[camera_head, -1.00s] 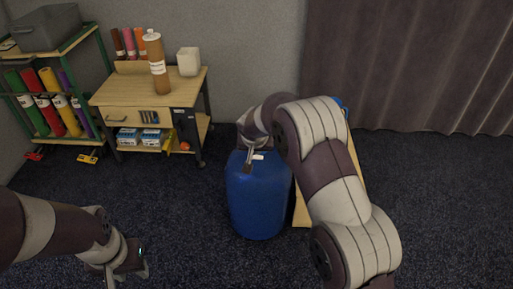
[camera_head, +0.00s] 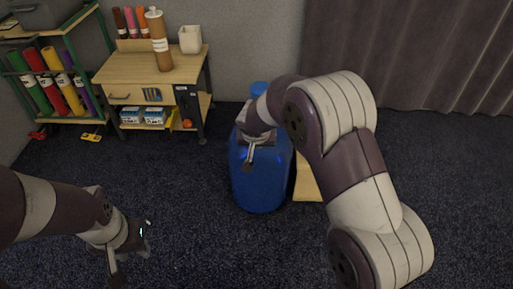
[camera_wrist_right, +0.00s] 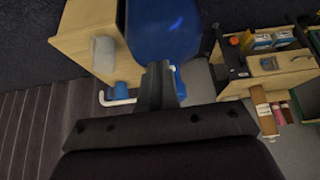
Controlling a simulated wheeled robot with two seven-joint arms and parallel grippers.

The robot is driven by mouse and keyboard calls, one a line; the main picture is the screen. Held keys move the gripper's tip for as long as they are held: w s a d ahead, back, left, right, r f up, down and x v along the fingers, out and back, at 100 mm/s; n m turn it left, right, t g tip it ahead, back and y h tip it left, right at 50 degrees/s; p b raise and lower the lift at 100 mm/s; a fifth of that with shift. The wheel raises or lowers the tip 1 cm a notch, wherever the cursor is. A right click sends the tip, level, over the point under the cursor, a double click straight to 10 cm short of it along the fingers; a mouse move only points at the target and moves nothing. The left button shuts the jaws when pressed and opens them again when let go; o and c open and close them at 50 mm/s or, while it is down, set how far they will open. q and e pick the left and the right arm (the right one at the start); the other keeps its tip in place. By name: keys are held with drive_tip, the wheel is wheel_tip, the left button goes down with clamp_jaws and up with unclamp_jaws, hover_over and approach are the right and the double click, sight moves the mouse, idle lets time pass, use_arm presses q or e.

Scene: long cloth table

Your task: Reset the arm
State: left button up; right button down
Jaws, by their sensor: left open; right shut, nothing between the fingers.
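My right arm reaches in from the right in the head view. Its gripper (camera_head: 250,154) hangs in front of the upper part of a blue barrel (camera_head: 262,188); whether it touches the barrel cannot be told. In the right wrist view its fingers (camera_wrist_right: 160,82) are together with nothing between them, and the barrel (camera_wrist_right: 165,28) is just beyond them. My left gripper (camera_head: 131,262) is low at the left of the head view, open and empty above the dark carpet. It is well apart from the barrel.
A wooden workbench (camera_head: 125,70) with a brown bottle (camera_head: 159,42) and a white container (camera_head: 190,40) stands at the back left. A green shelf (camera_head: 72,20) with coloured rolls is beside it. A wooden unit (camera_head: 306,186) is partly hidden behind my right arm. Open carpet lies between.

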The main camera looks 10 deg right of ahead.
drive_tip(key=shift+s+a+r, duration=0.1)
drive_tip(key=shift+s+a, duration=0.05)
drive_tip(key=shift+s, duration=0.35)
drive_tip(key=shift+s+a+r, duration=0.1)
drive_tip(key=shift+s+a, duration=0.05)
drive_tip(key=shift+s, duration=0.35)
